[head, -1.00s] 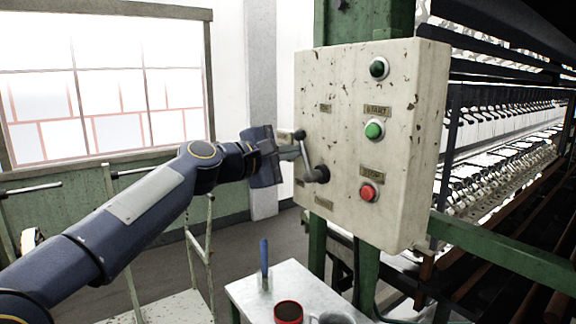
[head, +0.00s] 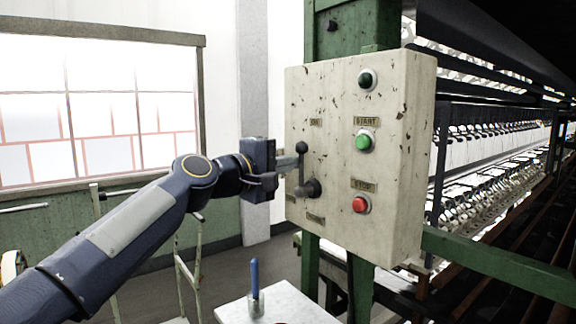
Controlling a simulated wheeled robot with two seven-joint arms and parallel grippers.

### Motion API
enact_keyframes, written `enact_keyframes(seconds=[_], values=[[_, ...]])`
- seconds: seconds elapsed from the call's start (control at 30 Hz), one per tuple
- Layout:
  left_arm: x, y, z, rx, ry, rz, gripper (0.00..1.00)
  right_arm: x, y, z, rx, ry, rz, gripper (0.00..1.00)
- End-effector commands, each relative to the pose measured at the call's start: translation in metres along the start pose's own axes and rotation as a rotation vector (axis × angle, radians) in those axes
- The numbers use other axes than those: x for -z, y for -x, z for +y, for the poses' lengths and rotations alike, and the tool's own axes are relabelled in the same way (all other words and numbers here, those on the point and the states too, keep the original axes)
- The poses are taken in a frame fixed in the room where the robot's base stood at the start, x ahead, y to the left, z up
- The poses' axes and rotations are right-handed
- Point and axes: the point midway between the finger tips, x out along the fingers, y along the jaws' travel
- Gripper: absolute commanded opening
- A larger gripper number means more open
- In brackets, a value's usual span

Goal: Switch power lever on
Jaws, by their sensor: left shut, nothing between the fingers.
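The power lever (head: 302,168) is on the left part of a worn cream control box. It rises from a dark hub (head: 313,187) to a dark ball knob (head: 301,147) and stands nearly upright, leaning slightly left. A small label that seems to read "ON" (head: 316,122) is above it; the labels lower left are too small to read. My left gripper (head: 291,161) is shut and empty. Its fingertips are at the lever's left side, just below the knob; I cannot tell whether they touch it. My right gripper is not in view.
The control box (head: 340,215) also carries a green START button (head: 363,142), a red STOP button (head: 360,205) and a dark green lamp (head: 367,79). A white table (head: 290,305) with a blue-handled tool (head: 254,278) is below. Reeling machinery (head: 500,180) fills the right side.

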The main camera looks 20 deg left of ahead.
Motion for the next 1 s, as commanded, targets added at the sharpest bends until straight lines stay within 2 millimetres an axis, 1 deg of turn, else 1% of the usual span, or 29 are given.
enact_keyframes(seconds=[0.27,0.37,0.47,0.6,0.73,0.87,1.0], values=[[0.0,0.001,0.0,0.0,0.001,0.0,0.0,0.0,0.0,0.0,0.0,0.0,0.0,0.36],[0.0,0.006,-0.001,-0.001,0.001,0.001,0.0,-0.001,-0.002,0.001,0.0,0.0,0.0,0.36],[0.0,0.021,-0.001,-0.002,-0.001,0.002,0.0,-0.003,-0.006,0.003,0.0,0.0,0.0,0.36],[0.001,0.046,-0.001,-0.002,-0.001,0.003,0.0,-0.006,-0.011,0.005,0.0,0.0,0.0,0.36],[0.0,0.065,-0.001,-0.002,-0.001,0.002,0.0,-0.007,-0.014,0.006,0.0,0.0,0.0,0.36],[0.0,0.076,-0.001,0.0,-0.001,0.001,0.0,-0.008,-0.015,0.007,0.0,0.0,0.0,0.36],[0.0,0.079,0.0,0.0,0.0,0.001,0.0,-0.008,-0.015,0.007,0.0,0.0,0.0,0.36]])
